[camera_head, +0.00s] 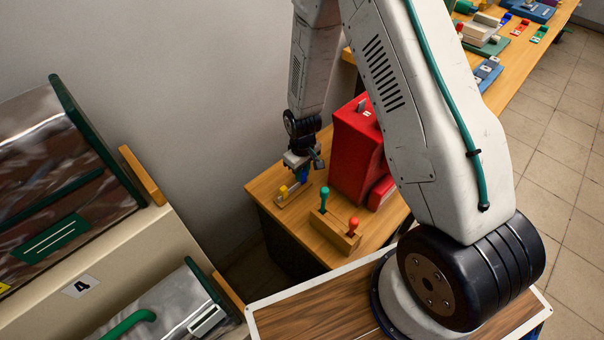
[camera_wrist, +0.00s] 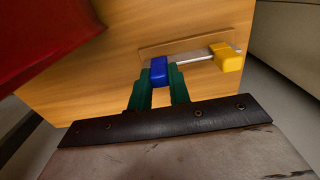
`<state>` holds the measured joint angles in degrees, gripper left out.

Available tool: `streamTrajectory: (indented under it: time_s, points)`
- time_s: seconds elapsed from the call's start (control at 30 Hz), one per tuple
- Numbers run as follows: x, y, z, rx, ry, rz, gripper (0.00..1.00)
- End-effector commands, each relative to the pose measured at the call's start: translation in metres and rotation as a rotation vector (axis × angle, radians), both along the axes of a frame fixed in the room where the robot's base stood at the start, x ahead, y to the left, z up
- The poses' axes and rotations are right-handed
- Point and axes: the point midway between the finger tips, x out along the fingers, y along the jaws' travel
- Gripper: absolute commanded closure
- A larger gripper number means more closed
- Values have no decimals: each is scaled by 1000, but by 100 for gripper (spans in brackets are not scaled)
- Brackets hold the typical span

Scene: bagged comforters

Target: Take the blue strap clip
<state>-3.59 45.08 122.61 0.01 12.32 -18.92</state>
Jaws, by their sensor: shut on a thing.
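The blue strap clip (camera_wrist: 159,70) sits between the green fingers of my gripper (camera_wrist: 158,85) in the wrist view, and the fingers are shut on it. In the head view the blue clip (camera_head: 303,174) shows small below my gripper (camera_head: 299,166), at the near left end of the wooden bench. The clip is at one end of a pale metal strip (camera_wrist: 192,58) on a wooden base. A yellow clip (camera_wrist: 227,57) is at the strip's other end. It also shows in the head view (camera_head: 284,191). Whether the blue clip touches the strip is unclear.
A red case (camera_head: 356,150) stands close right of my gripper. A wooden block (camera_head: 335,232) with a green-topped peg (camera_head: 324,192) and a red-topped peg (camera_head: 353,224) is in front. Bagged comforters (camera_head: 60,170) lie on a shelf at left. The bench edge is near.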

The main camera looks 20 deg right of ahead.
Motion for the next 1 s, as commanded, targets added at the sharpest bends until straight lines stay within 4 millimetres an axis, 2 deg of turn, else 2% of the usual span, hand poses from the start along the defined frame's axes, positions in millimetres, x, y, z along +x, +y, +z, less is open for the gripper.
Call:
streamTrajectory:
  time_s: [0.17,0.5,0.6,0.73,1.0]
  points:
    - [1,0,21,0,-3,0,100]
    - [1,0,77,1,-4,0,100]
    - [0,0,88,0,-2,0,100]
    - [0,0,95,0,0,0,100]
    - [0,0,96,0,1,0,100]
